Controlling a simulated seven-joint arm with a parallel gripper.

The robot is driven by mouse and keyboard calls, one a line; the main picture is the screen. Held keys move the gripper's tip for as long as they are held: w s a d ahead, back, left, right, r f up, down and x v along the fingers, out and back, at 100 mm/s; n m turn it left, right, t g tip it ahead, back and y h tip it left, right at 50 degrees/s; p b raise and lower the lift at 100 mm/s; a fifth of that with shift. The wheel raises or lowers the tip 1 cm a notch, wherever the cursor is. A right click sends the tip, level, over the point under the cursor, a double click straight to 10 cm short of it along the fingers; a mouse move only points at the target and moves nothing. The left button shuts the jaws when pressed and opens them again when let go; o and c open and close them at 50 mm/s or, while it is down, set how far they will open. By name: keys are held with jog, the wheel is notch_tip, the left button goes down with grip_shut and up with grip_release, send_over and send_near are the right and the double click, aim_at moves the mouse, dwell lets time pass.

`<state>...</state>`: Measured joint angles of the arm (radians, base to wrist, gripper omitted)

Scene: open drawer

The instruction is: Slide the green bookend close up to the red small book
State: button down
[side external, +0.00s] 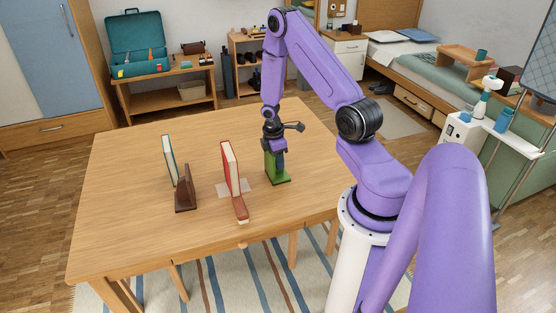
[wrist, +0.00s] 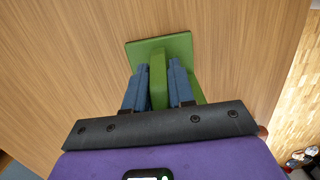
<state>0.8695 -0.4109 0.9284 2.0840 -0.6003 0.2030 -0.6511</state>
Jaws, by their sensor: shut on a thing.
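The green bookend (side external: 281,180) stands on the wooden table, to the right of the red small book (side external: 228,168). My gripper (side external: 275,147) is above the bookend and shut on its upright. In the wrist view the two blue fingers (wrist: 159,85) sit on either side of the green upright, and the bookend's flat base (wrist: 180,42) shows beyond them. The red book stands upright, with a clear gap between it and the bookend. A red piece (side external: 241,210) is at the book's near end; I cannot tell whether it is part of the book or separate.
A brown bookend (side external: 186,192) stands left of the red book, beside a teal book (side external: 169,160). A pale flat patch (side external: 240,188) lies on the table by the red book. The table's (side external: 125,215) left side and far part are clear.

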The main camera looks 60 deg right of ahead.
jog(key=shift+w, duration=0.1)
dwell(0.5)
jog(key=shift+w+a, duration=1.8)
jog(key=shift+a, duration=0.25)
jog(key=shift+w+a, duration=1.75)
jog(key=shift+a, duration=0.3)
jog(key=c, duration=0.9)
grip_release()
jog(key=shift+r, duration=0.1)
jog(key=shift+w+a+r, duration=0.25)
jog(key=shift+r, duration=2.6)
jog(key=shift+w+a+r, duration=0.25)
jog(key=shift+r, duration=2.6)
jog(key=shift+w+a+r, duration=0.25)
jog(key=shift+r, duration=2.6)
